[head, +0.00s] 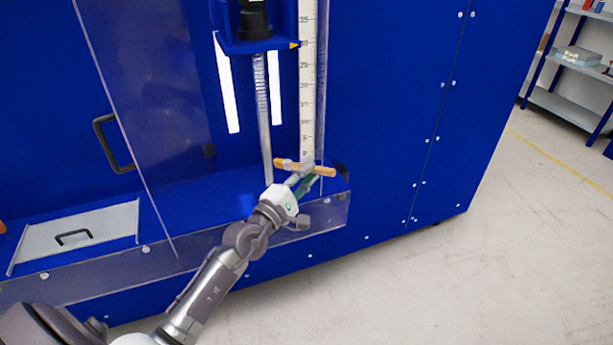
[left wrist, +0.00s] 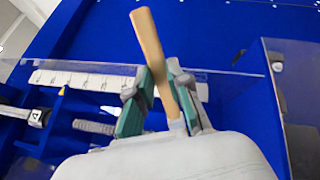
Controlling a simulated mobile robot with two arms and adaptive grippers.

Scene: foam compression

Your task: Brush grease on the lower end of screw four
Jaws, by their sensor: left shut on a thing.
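A vertical threaded metal screw (head: 263,110) hangs below a black fitting in the blue machine; no number shows on it. Part of a threaded rod (left wrist: 94,127) also shows at the lower left of the left wrist view. My left gripper (head: 301,180) is shut on a brush with a wooden handle (head: 320,170), just right of the screw's lower end. In the left wrist view the brush handle (left wrist: 150,48) sticks up between the green finger pads. The bristles cannot be made out clearly. Whether the brush touches the screw cannot be told. My right gripper is out of view.
A white ruler (head: 307,90) stands right of the screw. A clear door (head: 135,110) with a black handle is at left. A low clear panel (head: 325,211) runs along the front edge. A grey hatch (head: 80,235) lies at left. A shelf (head: 575,100) stands far right.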

